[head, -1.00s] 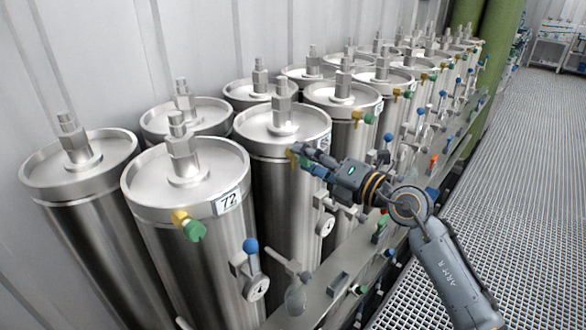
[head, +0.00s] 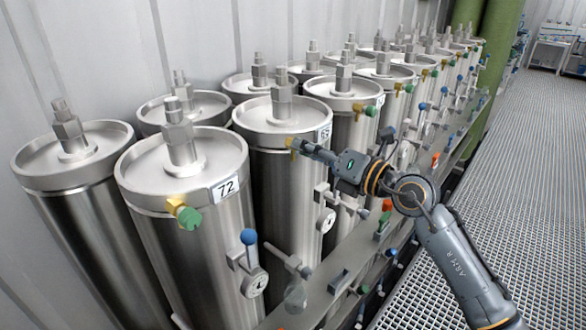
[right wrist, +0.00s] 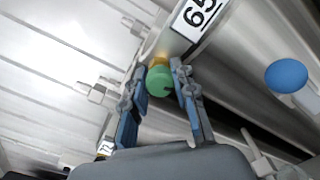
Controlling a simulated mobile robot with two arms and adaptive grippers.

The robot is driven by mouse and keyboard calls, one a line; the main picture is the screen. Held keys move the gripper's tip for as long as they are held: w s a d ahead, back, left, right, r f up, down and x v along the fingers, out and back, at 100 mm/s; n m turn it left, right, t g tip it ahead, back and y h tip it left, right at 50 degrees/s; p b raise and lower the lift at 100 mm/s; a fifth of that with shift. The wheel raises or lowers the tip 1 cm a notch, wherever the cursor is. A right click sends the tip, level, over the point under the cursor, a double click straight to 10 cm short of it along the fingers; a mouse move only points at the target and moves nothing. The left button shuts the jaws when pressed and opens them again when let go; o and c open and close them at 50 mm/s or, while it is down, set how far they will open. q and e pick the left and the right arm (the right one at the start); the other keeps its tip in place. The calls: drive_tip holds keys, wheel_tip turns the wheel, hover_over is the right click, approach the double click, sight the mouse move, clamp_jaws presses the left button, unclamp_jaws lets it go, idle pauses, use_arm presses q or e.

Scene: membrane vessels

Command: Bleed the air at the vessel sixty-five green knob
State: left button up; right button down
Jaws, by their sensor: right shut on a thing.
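Vessel sixty-five (head: 268,185) is a steel cylinder behind vessel 72, with its number label (head: 325,134) near the top rim. In the right wrist view its label (right wrist: 199,13) reads 65. The green knob (right wrist: 159,82) sits below that label on a brass fitting (right wrist: 158,61). My right gripper (right wrist: 163,78) has one finger on each side of the knob and is shut on it. In the head view my right gripper (head: 298,147) hides the knob, and only a bit of brass shows at its tips. My left gripper is in neither current view.
Vessel 72 (head: 178,250) stands nearer, with its own green knob (head: 189,218) and a blue-ball valve (head: 249,237). Another blue ball (right wrist: 286,75) is right of my fingers. More vessels line the wall. The grated floor (head: 520,170) at right is clear.

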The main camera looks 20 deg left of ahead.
drive_tip(key=shift+f+n+b, duration=0.25)
drive_tip(key=shift+n+b, duration=1.45)
drive_tip(key=shift+b, duration=0.2)
drive_tip(key=shift+r+n+b, duration=0.15)
drive_tip(key=shift+n+b, duration=0.25)
drive_tip(key=shift+n, duration=0.1)
drive_tip(key=n+b, duration=0.2)
drive_tip(key=b, duration=0.2)
drive_tip(key=shift+n, duration=0.4)
drive_tip(key=shift+n+b, duration=0.45)
drive_tip(key=shift+n, duration=0.15)
